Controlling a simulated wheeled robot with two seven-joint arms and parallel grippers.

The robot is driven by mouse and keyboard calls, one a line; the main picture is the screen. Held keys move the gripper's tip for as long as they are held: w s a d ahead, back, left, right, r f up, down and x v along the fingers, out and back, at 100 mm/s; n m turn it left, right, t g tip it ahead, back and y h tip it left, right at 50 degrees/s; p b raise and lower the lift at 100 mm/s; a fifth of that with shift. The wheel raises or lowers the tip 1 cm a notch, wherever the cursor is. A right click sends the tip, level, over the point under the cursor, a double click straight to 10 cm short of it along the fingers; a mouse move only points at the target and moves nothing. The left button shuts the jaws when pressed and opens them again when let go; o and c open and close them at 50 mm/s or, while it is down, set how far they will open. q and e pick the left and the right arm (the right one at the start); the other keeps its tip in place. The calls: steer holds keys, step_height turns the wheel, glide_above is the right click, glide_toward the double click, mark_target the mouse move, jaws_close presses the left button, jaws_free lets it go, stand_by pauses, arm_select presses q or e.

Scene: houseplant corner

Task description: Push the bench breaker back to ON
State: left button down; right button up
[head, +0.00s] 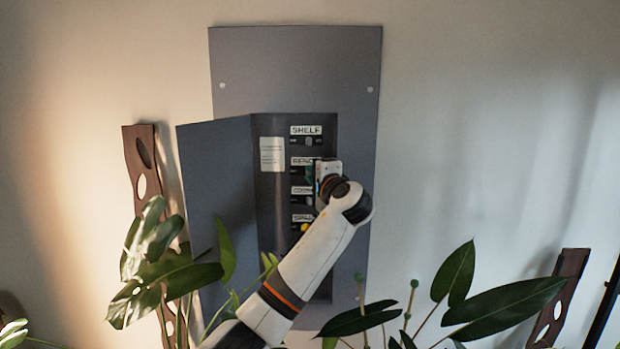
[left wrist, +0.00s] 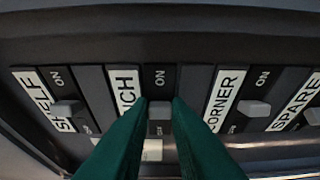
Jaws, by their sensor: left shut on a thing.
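The breaker panel (head: 294,70) is a grey box on the wall with its door (head: 218,190) swung open to the left. Its breakers sit in a column: SHELF, BENCH, CORNER and SPARE. The BENCH label (head: 302,161) is second from the top, and part of it shows in the left wrist view (left wrist: 126,90). My left gripper (head: 314,181) is at the bench row. In the left wrist view its green fingers (left wrist: 160,108) are shut on the grey bench switch (left wrist: 160,127), below an ON mark. I cannot tell the switch's position. My right gripper is out of view.
The shelf switch (left wrist: 66,107) and corner switch (left wrist: 254,107) sit close on either side of my fingers in the wrist view. A white note (head: 272,154) is inside the panel. Leafy plants (head: 165,265) stand low in front, also at the right (head: 505,300).

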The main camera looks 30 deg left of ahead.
arm_select(q)
steer(key=shift+w+n+g, duration=0.1)
steer(key=shift+n+g, duration=0.2)
steer(key=shift+g, duration=0.1)
steer(key=c, duration=1.4)
jaws_free()
steer(key=shift+o, duration=0.2)
steer(key=shift+d, duration=0.1)
steer(key=b+v, duration=0.5)
steer(key=v, duration=0.7)
steer(key=shift+f+b, duration=0.25)
steer(key=shift+b, duration=0.05)
steer(key=shift+w, duration=0.15)
